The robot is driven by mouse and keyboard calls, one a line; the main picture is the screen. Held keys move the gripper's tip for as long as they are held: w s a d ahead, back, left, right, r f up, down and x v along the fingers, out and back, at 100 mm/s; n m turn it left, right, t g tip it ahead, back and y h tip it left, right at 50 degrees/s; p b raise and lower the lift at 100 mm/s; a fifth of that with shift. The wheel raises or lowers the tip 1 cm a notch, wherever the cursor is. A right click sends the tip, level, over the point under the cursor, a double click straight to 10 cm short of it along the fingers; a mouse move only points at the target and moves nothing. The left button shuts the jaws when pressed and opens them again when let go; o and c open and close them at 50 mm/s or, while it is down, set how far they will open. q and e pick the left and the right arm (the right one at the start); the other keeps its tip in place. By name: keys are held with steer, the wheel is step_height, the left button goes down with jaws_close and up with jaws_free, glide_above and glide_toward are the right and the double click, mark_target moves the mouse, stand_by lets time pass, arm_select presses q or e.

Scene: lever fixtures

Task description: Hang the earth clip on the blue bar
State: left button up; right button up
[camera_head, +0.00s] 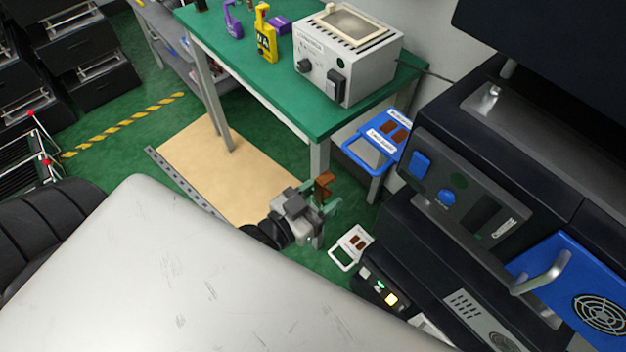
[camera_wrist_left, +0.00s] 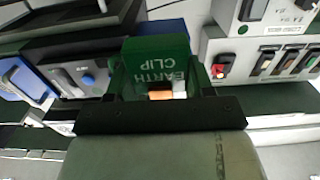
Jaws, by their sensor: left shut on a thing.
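The earth clip (camera_wrist_left: 158,55) is a green block with "EARTH CLIP" lettering, upside down in the left wrist view. My left gripper (camera_wrist_left: 158,92) is shut on it. In the head view my left gripper (camera_head: 312,208) is near the green table's front leg, with the clip's green and copper-brown parts (camera_head: 323,186) at its tips. A blue strip (camera_wrist_left: 165,28) shows just beyond the clip in the left wrist view; I cannot tell whether it is the blue bar or whether they touch. My right gripper is not in view.
The green table (camera_head: 270,85) carries a grey instrument (camera_head: 345,60) and a yellow tool (camera_head: 265,35). A blue labelled frame (camera_head: 360,152) is beside its near end. Black machines (camera_head: 470,170) crowd the right, with a blue handled panel (camera_head: 575,285). A tan board (camera_head: 220,170) lies on the floor.

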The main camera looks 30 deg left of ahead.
arm_select(q)
steer(key=f+b+x, duration=0.1)
steer(key=x, duration=0.7)
steer(key=shift+w+b, duration=0.4)
steer(key=shift+d, duration=0.2)
steer(key=o, duration=1)
steer(key=shift+f, duration=0.1)
steer(key=b+v, duration=0.1)
steer(key=v, duration=0.8)
steer(key=shift+s+a+b, duration=0.15)
steer(key=shift+s+b, duration=0.15)
steer(key=shift+s+a, duration=0.25)
steer(key=shift+s, duration=0.35)
